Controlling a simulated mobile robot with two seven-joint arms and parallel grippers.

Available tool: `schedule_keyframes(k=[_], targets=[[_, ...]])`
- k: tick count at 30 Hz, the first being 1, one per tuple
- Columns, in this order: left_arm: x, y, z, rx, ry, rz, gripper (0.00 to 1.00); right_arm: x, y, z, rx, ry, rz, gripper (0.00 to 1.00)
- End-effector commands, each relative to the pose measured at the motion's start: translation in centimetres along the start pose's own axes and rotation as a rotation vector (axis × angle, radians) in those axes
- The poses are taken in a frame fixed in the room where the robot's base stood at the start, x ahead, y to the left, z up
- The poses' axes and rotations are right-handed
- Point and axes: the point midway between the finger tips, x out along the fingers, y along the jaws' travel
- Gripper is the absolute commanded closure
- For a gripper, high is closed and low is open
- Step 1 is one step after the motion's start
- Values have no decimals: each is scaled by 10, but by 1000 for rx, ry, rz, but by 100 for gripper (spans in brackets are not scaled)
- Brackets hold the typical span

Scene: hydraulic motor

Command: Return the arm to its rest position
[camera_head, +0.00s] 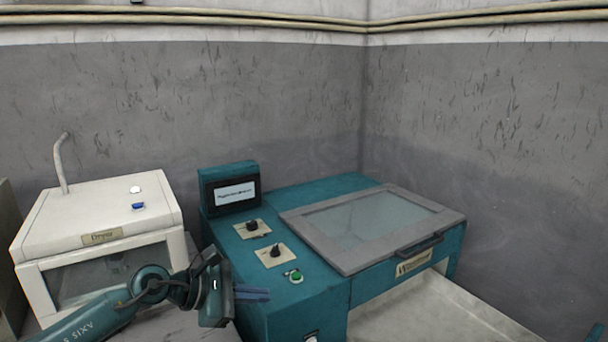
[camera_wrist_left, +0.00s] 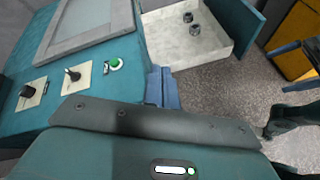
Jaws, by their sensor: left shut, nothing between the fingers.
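My left gripper (camera_head: 262,294) is in the lower middle of the head view, beside the left front of the teal machine (camera_head: 330,302). Its blue fingers are together with nothing between them. They also show in the left wrist view (camera_wrist_left: 162,88), just off the machine's side. My left arm (camera_head: 95,318) comes in from the lower left, in front of the white dryer (camera_head: 100,209). A small blue piece at the bottom right corner of the head view may be part of my right gripper. Blue pieces at the right edge of the left wrist view may also belong to it.
The teal machine has a grey-framed glass lid (camera_head: 455,216), dark knobs (camera_head: 275,252), a green button (camera_head: 296,277) and a screen (camera_head: 235,194). A pale tray (camera_wrist_left: 158,42) with two small metal parts (camera_wrist_left: 195,29) lies in front. Grey walls stand behind.

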Motion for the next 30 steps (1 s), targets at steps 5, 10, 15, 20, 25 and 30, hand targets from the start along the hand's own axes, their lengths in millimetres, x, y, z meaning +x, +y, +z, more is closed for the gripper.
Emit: schedule_keyframes(k=[5,10,15,20,25,30], targets=[[30,-64,34,-720,-386,1,100,2,2,6,0,-12,8,0],[25,-91,26,-1476,-673,33,100,4,5,11,0,-24,15,0],[8,-127,-29,-2261,-911,120,100,5,7,16,1,-36,22,0],[-13,-193,-98,2894,1094,-276,100,6,9,22,1,-47,29,0],[-34,-269,-144,2354,886,-337,100,7,11,26,2,-55,34,0],[-45,-306,-157,2118,809,-358,100,8,12,27,2,-59,36,0]])
